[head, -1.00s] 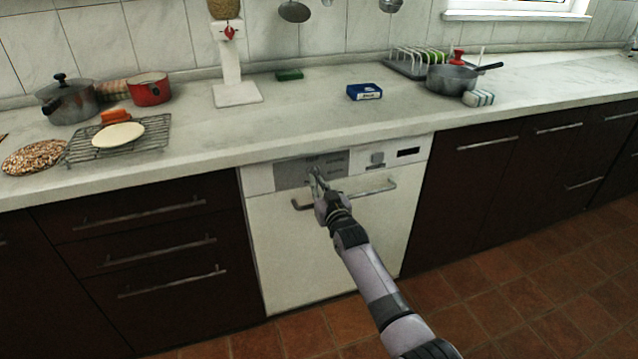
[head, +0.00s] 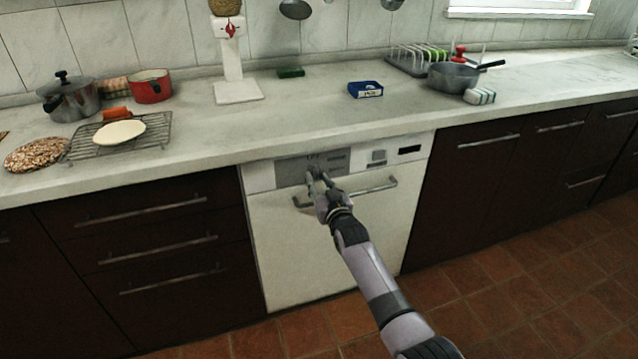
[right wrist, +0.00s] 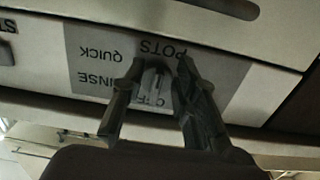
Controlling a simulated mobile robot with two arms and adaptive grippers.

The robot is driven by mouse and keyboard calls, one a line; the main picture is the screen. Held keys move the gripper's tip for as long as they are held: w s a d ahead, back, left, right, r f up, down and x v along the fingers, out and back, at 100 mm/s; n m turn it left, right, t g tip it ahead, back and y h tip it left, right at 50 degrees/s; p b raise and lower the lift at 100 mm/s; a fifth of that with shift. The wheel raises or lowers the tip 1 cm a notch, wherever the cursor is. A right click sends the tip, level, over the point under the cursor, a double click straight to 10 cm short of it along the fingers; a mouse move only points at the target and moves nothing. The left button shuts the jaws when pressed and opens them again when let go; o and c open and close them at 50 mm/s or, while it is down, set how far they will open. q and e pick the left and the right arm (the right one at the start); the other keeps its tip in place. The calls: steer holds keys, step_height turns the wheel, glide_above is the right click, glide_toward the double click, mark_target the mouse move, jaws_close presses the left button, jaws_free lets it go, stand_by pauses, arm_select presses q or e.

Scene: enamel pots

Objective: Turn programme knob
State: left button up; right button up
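The programme knob (right wrist: 156,77) is a small grey knob on the dishwasher's grey panel (right wrist: 226,71). In the right wrist view the panel is upside down, with the words POTS, QUICK and RINSE around the knob, and OFF partly covered. My right gripper (right wrist: 159,66) has one dark finger on each side of the knob and looks shut on it; the exact contact is hard to see. In the head view my right gripper (head: 316,171) is at the panel and hides the knob. The knob's setting cannot be read clearly. My left gripper is not in view.
The white dishwasher (head: 340,245) has a bar handle (head: 375,188) just below the panel, close to my gripper. The worktop (head: 300,108) overhangs above. A blue box (head: 365,90), pots and a wire rack (head: 78,153) stand on it. Dark cabinets flank the dishwasher.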

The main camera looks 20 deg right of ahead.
steer(key=s, duration=1.2)
steer(key=shift+d, duration=0.2)
